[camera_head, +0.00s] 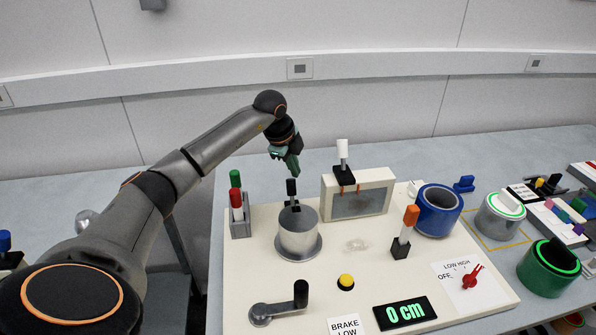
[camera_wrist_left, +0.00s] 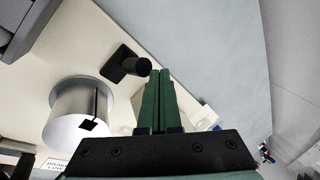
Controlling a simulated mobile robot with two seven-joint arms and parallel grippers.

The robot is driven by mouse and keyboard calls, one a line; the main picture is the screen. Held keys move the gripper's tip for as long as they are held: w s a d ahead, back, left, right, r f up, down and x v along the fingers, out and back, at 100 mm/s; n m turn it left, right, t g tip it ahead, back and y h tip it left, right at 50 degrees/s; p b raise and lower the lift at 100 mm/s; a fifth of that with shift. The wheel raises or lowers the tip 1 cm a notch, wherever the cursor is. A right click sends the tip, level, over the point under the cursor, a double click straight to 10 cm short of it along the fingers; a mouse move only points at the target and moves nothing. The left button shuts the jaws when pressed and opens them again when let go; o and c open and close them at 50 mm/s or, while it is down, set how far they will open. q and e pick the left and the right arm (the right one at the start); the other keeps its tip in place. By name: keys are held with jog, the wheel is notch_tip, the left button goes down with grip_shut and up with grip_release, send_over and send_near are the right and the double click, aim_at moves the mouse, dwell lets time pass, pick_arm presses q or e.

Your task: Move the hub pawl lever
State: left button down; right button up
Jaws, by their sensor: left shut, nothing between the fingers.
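A black lever (camera_head: 291,190) stands on a small black base at the back of the silver drum (camera_head: 298,232) on the cream panel. I take it to be the hub pawl lever; no readable label marks it. In the left wrist view the black lever (camera_wrist_left: 133,66) rises from its dark base beside the drum (camera_wrist_left: 82,112). My left gripper (camera_head: 293,174) points down just above the lever's top in the head view. Its green fingers (camera_wrist_left: 158,75) are shut and empty, and the lever shows to the left of their tips. Contact cannot be told. My right gripper is not in view.
A cream box with a white-handled lever (camera_head: 342,150) stands to the right. Several cans stand at right.

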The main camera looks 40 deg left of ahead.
pick_arm(q)
jog(key=b+v, duration=0.1)
jog(key=v, duration=1)
jog(key=shift+d+r, duration=0.3)
jog(key=shift+d, duration=0.1)
jog(key=shift+s, duration=0.15)
